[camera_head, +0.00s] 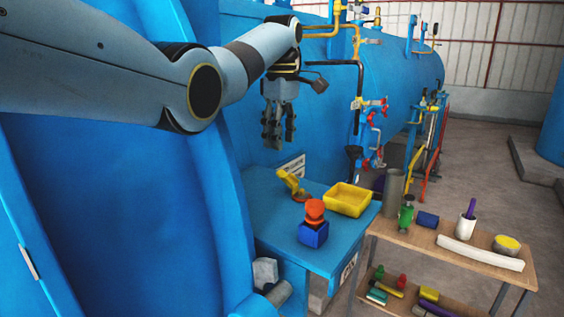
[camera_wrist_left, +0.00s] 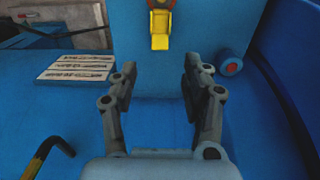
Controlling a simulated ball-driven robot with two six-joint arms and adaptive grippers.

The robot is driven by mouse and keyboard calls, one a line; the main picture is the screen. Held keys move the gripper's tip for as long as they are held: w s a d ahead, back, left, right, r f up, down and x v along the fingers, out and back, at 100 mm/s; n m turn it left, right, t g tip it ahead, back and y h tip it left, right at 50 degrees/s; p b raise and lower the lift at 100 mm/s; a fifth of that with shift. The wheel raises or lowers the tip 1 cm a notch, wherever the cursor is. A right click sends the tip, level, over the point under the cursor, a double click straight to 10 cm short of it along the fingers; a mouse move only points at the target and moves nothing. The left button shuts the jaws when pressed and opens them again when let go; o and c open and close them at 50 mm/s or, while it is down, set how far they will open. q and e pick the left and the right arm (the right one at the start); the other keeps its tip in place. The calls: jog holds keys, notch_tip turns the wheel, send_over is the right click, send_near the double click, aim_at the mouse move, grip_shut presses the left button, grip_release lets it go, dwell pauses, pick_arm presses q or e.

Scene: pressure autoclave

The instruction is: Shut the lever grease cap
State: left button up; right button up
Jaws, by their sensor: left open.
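A yellow lever-like piece (camera_head: 290,182), which I take to be the lever grease cap, stands tilted on a small orange base (camera_head: 301,197) on the blue table. In the left wrist view a yellow piece (camera_wrist_left: 160,30) with some orange shows at the top edge, cut off by the frame; it looks like the same part. My left gripper (camera_head: 276,138) hangs fingers down, above and to the left of it, apart from it. It also shows in the left wrist view (camera_wrist_left: 160,75), with its fingers spread and nothing between them. My right gripper is out of view.
A blue block (camera_head: 313,235) with an orange-red knob (camera_head: 315,210) stands in front, beside a yellow tray (camera_head: 348,199). A wooden table (camera_head: 450,255) with several items is at right. The large blue vessel (camera_head: 330,90) rises behind.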

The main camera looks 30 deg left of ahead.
aim_at(282, 172)
pick_arm(q)
notch_tip(282, 172, down, 5)
jog(key=shift+f+p, duration=0.15)
jog(key=shift+p, duration=0.4)
notch_tip(282, 172, down, 3)
jog(key=shift+r, duration=0.2)
jog(key=shift+f, duration=0.1)
jog(key=c, duration=0.3)
grip_shut()
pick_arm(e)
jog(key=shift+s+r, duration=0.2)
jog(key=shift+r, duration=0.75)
